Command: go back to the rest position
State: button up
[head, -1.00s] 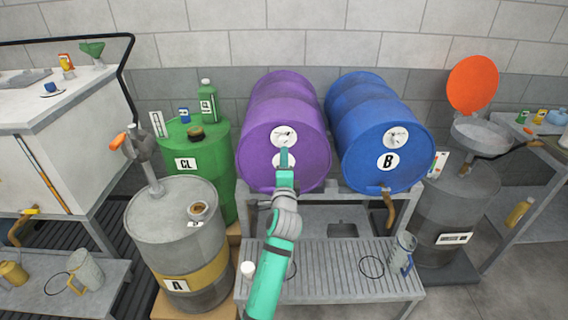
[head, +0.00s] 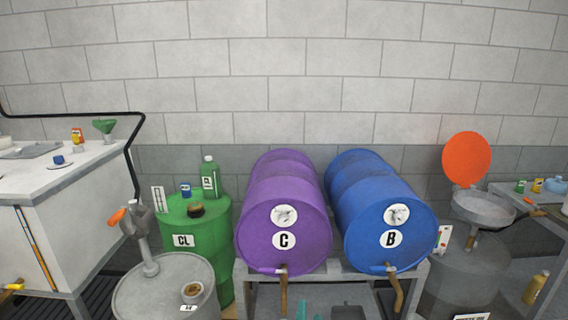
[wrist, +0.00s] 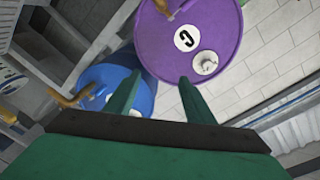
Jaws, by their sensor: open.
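My gripper (wrist: 160,76) is open and empty in the wrist view, its two teal fingers apart. Past the fingertips are the purple drum C (wrist: 190,35) and the blue drum (wrist: 112,78), seen tilted, with no visible contact. In the head view only small teal tips of my arm or gripper show at the bottom edge, below the purple drum (head: 284,222). The rest of the arm is out of that view.
The purple drum and blue drum B (head: 391,222) lie on a grey rack (head: 350,284). A green drum (head: 190,237) and a grey drum (head: 165,290) stand left. An orange round lid (head: 466,158) is at right. The wall above is clear.

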jog(key=s+f+n+g+y, duration=0.1)
jog(key=s+f+n, duration=0.35)
jog(key=s, duration=0.75)
jog(key=s+f+n, duration=0.3)
jog(key=s+f, duration=0.2)
jog(key=s, duration=0.7)
jog(key=s+a+r+n, duration=0.1)
jog(key=s+a+r, duration=0.1)
jog(key=s, duration=0.9)
jog(key=s+a+r+n+g, duration=0.1)
jog(key=s+a, duration=0.4)
jog(key=s, duration=0.7)
jog(key=shift+a+r+n, duration=0.2)
jog(key=shift+r+n, duration=0.45)
jog(key=shift+n, duration=0.1)
